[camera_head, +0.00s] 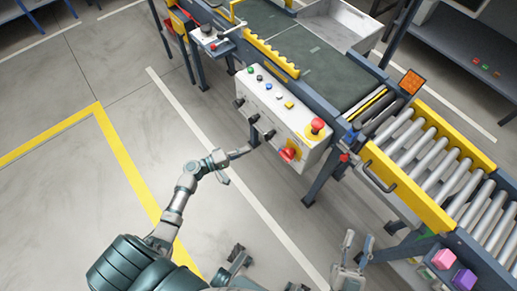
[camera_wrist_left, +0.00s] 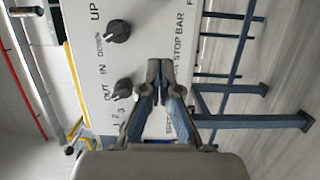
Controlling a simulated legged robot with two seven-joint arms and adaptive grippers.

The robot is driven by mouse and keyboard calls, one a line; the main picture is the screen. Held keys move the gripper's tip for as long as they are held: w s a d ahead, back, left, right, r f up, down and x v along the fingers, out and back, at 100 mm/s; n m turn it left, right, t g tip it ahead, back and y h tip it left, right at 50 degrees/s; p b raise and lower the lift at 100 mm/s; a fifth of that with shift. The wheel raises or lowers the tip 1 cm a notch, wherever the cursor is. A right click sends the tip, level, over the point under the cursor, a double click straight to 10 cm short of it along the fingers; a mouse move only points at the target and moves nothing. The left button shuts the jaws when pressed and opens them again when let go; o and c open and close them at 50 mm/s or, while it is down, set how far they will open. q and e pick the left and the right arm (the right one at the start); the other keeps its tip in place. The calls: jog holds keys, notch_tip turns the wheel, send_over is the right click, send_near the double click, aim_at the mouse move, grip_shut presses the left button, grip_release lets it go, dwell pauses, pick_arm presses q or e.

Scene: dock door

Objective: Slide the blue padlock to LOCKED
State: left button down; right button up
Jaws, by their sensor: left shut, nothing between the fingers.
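I cannot make out a blue padlock or a LOCKED mark in either view. The white control panel (camera_head: 278,108) stands at the conveyor's near side. A small blue button (camera_head: 268,86) is on its top. My left gripper (camera_head: 250,149) is shut and empty beside the panel's front face, near its lower dark knobs. In the left wrist view its closed fingertips (camera_wrist_left: 159,66) lie over the panel face (camera_wrist_left: 150,25), beside the "STOP BAR" label; whether they touch it I cannot tell. My right gripper (camera_head: 357,242) is open and empty at the bottom, away from the panel.
Black knobs (camera_wrist_left: 118,30) and (camera_wrist_left: 122,88) stick out near my left fingers. A roller conveyor (camera_head: 440,160) lies right. Floor at left is clear.

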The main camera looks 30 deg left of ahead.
aim_at(280, 146)
pick_arm(q)
jog(key=b+x, duration=0.1)
jog(key=x, duration=0.7)
jog(key=shift+w+d+f, duration=0.1)
jog(key=shift+w+d, duration=0.1)
jog(key=d, duration=0.3)
jog(key=shift+s+d+p, duration=0.1)
jog(key=shift+s+p, duration=0.2)
jog(key=shift+s+d, duration=0.15)
jog(key=shift+d, duration=0.3)
pick_arm(e)
jog(key=shift+s+r+t, duration=0.15)
jog(key=shift+r+t, duration=0.15)
jog(key=shift+t, duration=0.1)
pick_arm(q)
jog(key=d, duration=0.1)
jog(key=s+d, duration=0.1)
jog(key=d, duration=0.2)
jog(key=shift+s+d, duration=0.3)
jog(key=shift+s, duration=0.05)
pick_arm(e)
jog(key=shift+w+f+g, duration=0.25)
jog(key=shift+f+g, duration=0.15)
jog(key=shift+s+a, duration=0.1)
jog(key=shift+s, duration=0.1)
